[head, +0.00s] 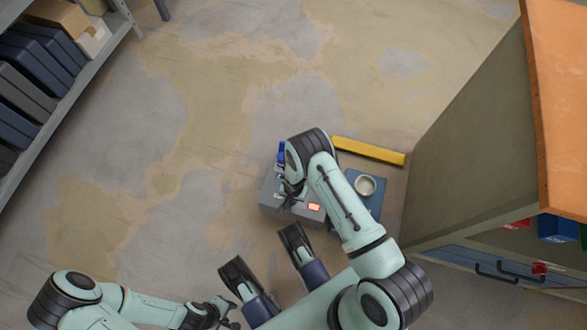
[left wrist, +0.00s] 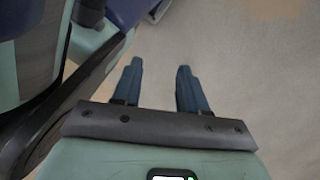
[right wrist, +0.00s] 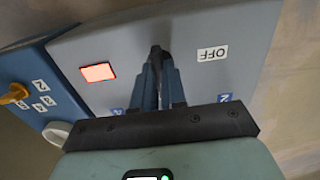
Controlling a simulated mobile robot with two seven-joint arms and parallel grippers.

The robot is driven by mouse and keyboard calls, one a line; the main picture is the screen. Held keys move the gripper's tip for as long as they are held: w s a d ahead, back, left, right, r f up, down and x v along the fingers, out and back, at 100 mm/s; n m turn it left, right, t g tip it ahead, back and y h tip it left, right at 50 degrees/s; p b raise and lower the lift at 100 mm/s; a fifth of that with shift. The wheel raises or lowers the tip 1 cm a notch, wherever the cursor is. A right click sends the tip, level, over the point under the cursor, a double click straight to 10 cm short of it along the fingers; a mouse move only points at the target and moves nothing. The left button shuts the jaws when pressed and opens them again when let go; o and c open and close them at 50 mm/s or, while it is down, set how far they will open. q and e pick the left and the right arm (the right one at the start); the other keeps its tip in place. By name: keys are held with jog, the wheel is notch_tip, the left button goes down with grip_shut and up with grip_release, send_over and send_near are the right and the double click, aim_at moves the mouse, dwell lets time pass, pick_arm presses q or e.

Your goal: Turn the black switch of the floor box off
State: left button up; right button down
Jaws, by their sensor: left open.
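The grey floor box (head: 272,208) stands on the floor below my right arm in the head view. Its top (right wrist: 215,80) fills the right wrist view, with a lit red-orange lamp (right wrist: 98,72) on the left and an OFF label (right wrist: 212,54) on the right. The black switch (right wrist: 156,52) stands between them. My right gripper (right wrist: 159,62) has its fingers close together around the switch, which partly hide it. My right gripper also shows over the box in the head view (head: 290,190). My left gripper (head: 226,318) is open and empty; its parted fingers show in the left wrist view (left wrist: 160,75).
A blue box (head: 372,205) with a white ring (head: 365,185) stands right of the grey box. A yellow bar (head: 368,150) lies behind it. An orange-topped cabinet (head: 565,100) is at right, a shelf (head: 75,95) at upper left. The floor between is clear.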

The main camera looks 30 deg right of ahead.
jog(key=shift+n, duration=0.4)
jog(key=n, duration=0.3)
jog(key=shift+n, duration=0.3)
jog(key=n, duration=0.4)
jog(key=shift+p, duration=0.3)
jog(key=n, duration=0.5)
pick_arm(q)
jog(key=shift+w+r, duration=0.15)
jog(key=shift+w, duration=0.2)
pick_arm(e)
jog(key=shift+n, duration=2.3)
jog(key=c, duration=1.2)
grip_release()
